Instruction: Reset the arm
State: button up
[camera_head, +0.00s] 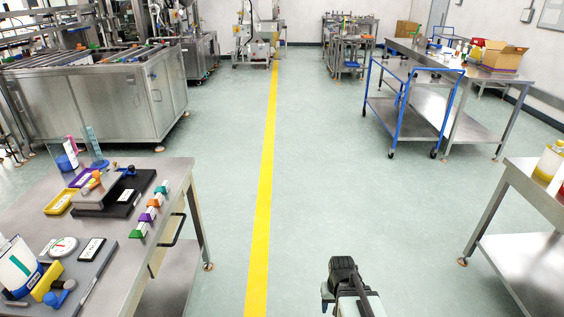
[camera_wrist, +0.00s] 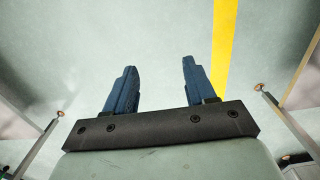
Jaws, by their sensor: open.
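My gripper (camera_wrist: 158,85) shows in the wrist view with its two blue fingers spread apart and nothing between them. It points at bare floor beside the yellow line. In the head view my arm shows at the bottom, right of centre, over the open aisle; my gripper's fingers cannot be made out clearly there. It is apart from every table.
A steel table (camera_head: 178,178) at the left holds coloured clips, a black tray and tools. Another steel table (camera_head: 535,190) stands at the right edge. A blue-framed cart (camera_head: 412,105) stands farther back right. The floor (camera_head: 330,170) between, with a yellow line (camera_head: 265,180), is clear.

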jog(key=s+f+g, duration=0.3)
jog(key=s+f, duration=0.6)
jog(key=s, duration=0.5)
jog(key=s+f+g, duration=0.3)
jog(key=s+f, duration=0.7)
jog(key=s, duration=0.5)
jog(key=shift+f+g, duration=0.3)
